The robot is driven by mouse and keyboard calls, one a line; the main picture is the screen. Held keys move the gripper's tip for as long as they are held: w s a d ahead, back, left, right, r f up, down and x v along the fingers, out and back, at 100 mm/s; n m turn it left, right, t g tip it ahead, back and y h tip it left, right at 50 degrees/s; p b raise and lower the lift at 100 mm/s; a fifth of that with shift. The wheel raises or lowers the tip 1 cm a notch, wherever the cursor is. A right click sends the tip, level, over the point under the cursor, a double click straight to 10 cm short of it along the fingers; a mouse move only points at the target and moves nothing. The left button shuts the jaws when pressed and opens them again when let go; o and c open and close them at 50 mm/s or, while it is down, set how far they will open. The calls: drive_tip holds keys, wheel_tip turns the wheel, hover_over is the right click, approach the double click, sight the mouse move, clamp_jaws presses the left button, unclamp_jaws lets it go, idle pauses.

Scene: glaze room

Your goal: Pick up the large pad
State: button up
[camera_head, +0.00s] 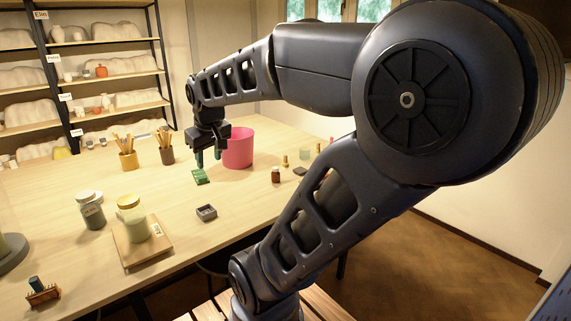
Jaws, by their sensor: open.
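A small green pad-like block (200,176) lies flat on the table and is the only thing I see that looks like a pad. I cannot tell its exact size. My gripper (208,158) points down just above and slightly behind it, close to the pink bucket. Its two fingers are apart with nothing between them, and they seem not to touch the block.
The pink bucket (238,148) stands right beside my gripper. A grey square dish (207,212), a wooden board (135,255) bearing a jar, another jar (91,210) and small bottles (276,175) stand around. Brush pots (128,161) are at the back left. Bare table lies between.

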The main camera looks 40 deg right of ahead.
drive_tip(key=w+d+r+n+g+h, duration=0.15)
drive_tip(key=w+d+n, duration=0.35)
drive_tip(key=w+d, duration=0.65)
drive_tip(key=n+g+h, duration=0.2)
drive_tip(key=n+g, duration=0.1)
drive_tip(key=n, duration=0.8)
approach(286, 156)
drive_tip(key=x, duration=0.5)
drive_tip(key=shift+w+a+f, duration=0.1)
drive_tip(key=shift+w+f, duration=0.1)
drive_tip(key=shift+f, duration=0.1)
drive_tip(key=shift+h, duration=0.25)
drive_tip(key=shift+w+x, duration=0.15)
drive_tip(key=shift+x, duration=1.2)
drive_tip(key=shift+w+x, duration=0.1)
drive_tip(key=shift+x, duration=1.25)
drive_tip(key=shift+r, duration=0.1)
clamp_jaws()
